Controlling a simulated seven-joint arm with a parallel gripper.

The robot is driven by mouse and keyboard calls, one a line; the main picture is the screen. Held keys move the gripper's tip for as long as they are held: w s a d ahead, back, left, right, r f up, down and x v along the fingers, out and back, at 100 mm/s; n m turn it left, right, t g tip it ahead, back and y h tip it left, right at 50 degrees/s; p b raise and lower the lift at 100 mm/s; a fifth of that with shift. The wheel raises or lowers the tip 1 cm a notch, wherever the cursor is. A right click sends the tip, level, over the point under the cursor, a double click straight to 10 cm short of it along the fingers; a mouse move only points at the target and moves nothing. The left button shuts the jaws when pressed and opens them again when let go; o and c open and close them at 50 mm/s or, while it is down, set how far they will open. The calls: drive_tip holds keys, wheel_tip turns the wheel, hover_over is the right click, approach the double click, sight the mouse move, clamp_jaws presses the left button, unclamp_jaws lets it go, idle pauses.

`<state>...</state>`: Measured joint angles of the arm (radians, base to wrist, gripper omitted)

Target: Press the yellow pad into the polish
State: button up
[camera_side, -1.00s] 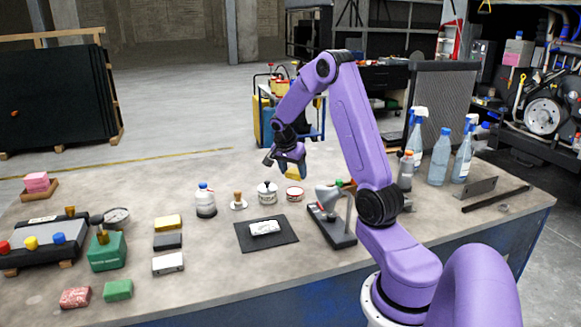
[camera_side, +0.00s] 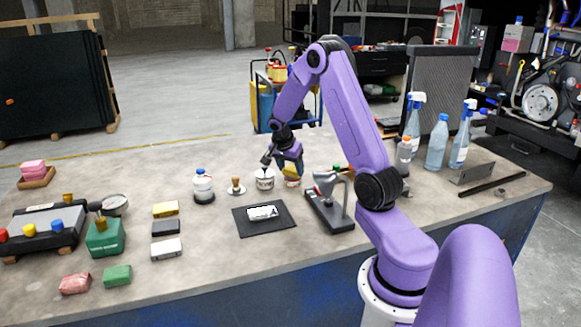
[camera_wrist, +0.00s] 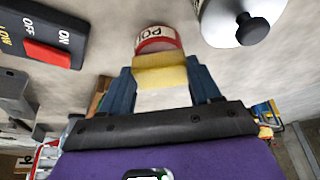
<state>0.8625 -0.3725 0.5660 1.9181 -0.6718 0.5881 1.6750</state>
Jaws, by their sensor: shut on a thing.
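My gripper (camera_side: 288,164) is shut on the yellow pad (camera_wrist: 160,66), which has a white block part (camera_wrist: 163,98) between the two blue fingers in the wrist view. In the side view the tin (camera_side: 292,181) stands right under my gripper at the back of the bench. The pad's end overlaps the tin in the wrist view. I cannot tell whether pad and polish touch; the tin's inside is hidden.
A white lidded pot with a dark knob (camera_wrist: 252,28) stands close beside the tin. A dark mat (camera_side: 249,229) holds a small pale block (camera_side: 263,212). A red switch (camera_wrist: 47,54) shows upper left in the wrist view.

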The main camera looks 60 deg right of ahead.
sight(290, 170)
drive_tip(key=shift+f, duration=0.5)
idle(1.2)
drive_tip(key=shift+r, duration=3.55)
